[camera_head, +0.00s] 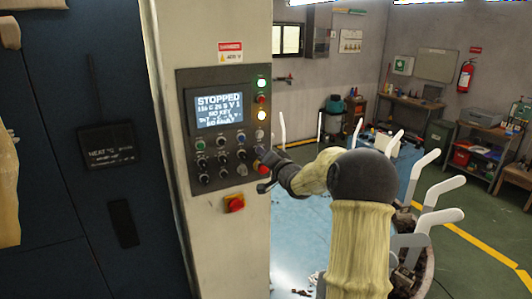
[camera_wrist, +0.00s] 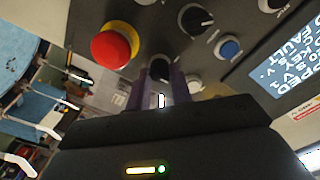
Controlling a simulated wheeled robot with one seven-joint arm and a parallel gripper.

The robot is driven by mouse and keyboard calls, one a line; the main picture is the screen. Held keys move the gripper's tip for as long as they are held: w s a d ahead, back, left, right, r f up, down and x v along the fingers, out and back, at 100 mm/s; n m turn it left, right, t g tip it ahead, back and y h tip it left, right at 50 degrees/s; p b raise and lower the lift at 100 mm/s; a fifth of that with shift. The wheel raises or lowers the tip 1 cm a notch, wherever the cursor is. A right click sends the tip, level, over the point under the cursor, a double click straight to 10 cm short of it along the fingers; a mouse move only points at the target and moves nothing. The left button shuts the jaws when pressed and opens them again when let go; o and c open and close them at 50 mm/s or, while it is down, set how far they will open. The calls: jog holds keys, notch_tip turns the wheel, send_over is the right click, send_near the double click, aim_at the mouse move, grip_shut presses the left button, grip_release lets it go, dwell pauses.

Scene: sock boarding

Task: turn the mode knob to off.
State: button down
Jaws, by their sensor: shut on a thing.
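The control panel (camera_head: 222,85) is on a pale column in the head view. In the wrist view a black knob (camera_wrist: 159,66) sits between the fingertips of my gripper (camera_wrist: 161,84), which is shut on it. Its label is not readable, and its pointer is hidden, so I cannot tell its setting. Another black knob (camera_wrist: 196,19) with a white mark is beside it. In the head view my gripper (camera_head: 266,181) is at the panel's lower right edge, where my wrist partly hides the controls.
A red mushroom button (camera_wrist: 110,48) with a yellow collar is close beside the gripped knob. A blue button (camera_wrist: 229,47) and the display (camera_wrist: 287,70) are on the other side. The display reads STOPPED. White-pegged equipment (camera_head: 437,190) stands at right.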

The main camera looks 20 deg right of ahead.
dwell(0.3)
jog(key=c, duration=1.3)
grip_release()
jog(key=shift+o, duration=0.2)
jog(key=shift+s, duration=0.1)
jog(key=s+b, duration=0.6)
jog(key=s, duration=1.1)
jog(key=shift+d, duration=0.35)
jog(key=shift+s, duration=0.2)
jog(key=shift+w, duration=0.1)
